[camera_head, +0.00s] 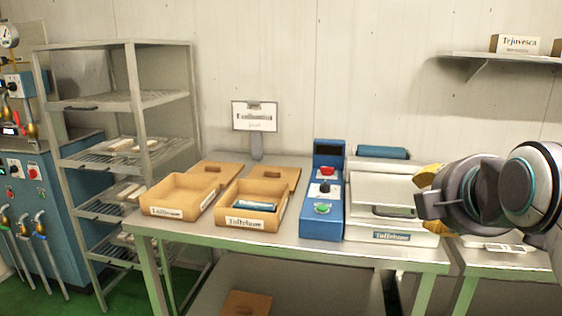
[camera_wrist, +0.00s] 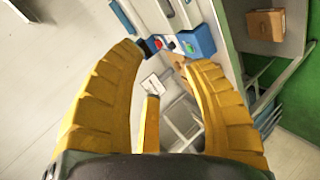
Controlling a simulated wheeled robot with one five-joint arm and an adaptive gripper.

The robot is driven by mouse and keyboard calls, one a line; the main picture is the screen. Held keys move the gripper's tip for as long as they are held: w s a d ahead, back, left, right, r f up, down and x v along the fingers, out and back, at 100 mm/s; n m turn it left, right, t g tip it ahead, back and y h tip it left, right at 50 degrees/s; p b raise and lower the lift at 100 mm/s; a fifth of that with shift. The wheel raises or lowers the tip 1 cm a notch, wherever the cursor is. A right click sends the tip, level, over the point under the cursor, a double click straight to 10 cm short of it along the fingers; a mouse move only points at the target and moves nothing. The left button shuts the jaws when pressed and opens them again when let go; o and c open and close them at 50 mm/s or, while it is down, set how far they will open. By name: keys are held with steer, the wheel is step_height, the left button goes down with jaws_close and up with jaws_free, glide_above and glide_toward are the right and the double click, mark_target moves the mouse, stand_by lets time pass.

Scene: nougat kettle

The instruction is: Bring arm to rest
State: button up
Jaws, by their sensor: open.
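My gripper (camera_head: 430,178) is at the right of the head view, raised above the right end of the metal table (camera_head: 352,255). Dark arm links partly hide its yellow fingers. In the wrist view my gripper (camera_wrist: 160,58) shows its yellow fingers spread apart with nothing between them. The blue control box, the sign and the shelf rack show beyond the fingers, tilted and at a distance. My arm comes in from the right edge of the head view.
A wire rack (camera_head: 138,100) is left; a wall shelf (camera_head: 500,57) hangs upper right.

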steer(key=s+a+f+m+g+y+p, duration=0.1)
steer(key=s+a+f+m+g+p, duration=0.2)
steer(key=s+f+m+p, duration=0.3)
steer(key=s+a+f+m+g+y+p, duration=0.1)
steer(key=s+a+f+m+g+p, duration=0.1)
steer(key=s+f+m+g+p, duration=0.3)
steer(key=s+f+m+p, duration=0.1)
steer(key=s+f, duration=0.2)
steer(key=s, duration=0.1)
steer(key=shift+s+a+f+m+p, duration=0.25)
steer(key=shift+s+a+m+p, duration=0.05)
steer(key=shift+s+a+m, duration=0.1)
